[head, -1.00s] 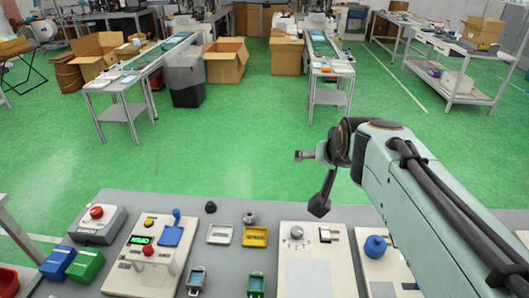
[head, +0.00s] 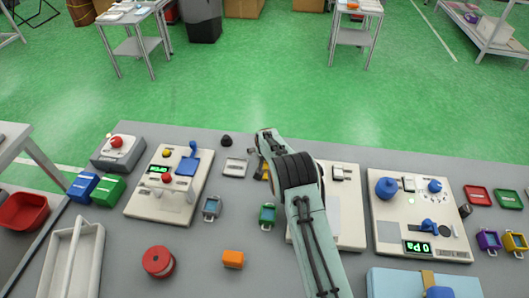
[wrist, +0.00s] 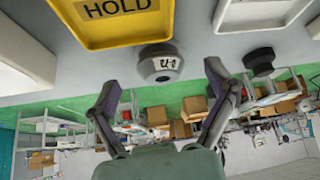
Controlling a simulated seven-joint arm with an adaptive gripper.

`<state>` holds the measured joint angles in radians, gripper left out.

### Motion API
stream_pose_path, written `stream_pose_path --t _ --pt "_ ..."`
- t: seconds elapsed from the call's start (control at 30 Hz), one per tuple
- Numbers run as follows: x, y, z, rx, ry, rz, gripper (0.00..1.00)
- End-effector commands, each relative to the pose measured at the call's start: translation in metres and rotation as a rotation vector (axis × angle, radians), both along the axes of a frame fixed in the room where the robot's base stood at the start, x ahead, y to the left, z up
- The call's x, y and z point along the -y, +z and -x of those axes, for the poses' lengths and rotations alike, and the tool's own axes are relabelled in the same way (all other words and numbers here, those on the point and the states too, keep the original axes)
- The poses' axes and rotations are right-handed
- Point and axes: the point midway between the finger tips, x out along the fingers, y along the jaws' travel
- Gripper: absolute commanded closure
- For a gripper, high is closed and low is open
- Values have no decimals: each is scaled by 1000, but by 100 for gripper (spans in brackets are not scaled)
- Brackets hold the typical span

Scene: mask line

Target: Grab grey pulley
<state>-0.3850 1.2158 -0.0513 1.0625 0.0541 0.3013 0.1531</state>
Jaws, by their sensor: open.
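The grey pulley (wrist: 160,66) is a short round grey piece with a dark mark on its side. It sits on the grey table in the wrist view, beside the yellow HOLD tray (wrist: 105,30). In the head view my gripper and arm hide it. My gripper (wrist: 164,88) is open and empty, with its two fingers spread to either side of the pulley's line. The pulley appears a little beyond the fingertips, and no contact shows. In the head view my gripper (head: 265,140) is over the table's far edge area, partly covering the yellow tray (head: 263,171).
A black knob-like piece (wrist: 260,62) stands near the pulley; the head view shows it too (head: 227,140). A white tray (head: 235,167) lies close by. Control panels (head: 168,184) stand left and right (head: 415,215). An orange block (head: 233,259) and red spool (head: 158,262) lie nearer.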

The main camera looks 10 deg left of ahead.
Motion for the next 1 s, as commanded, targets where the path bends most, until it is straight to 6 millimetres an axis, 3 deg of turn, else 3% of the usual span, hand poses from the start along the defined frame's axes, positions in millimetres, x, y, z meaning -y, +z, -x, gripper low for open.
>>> stream_pose_path --t 0.17,0.53,0.7,0.77,1.0 --pt "-1 -16 -10 -1 -1 0 16" --pt "-2 -19 -13 0 -1 -1 16" --pt "-2 -19 -13 0 -1 -1 69" --pt "-2 -19 -12 0 -1 -1 83" --pt "-2 -19 -12 -1 -1 0 84"
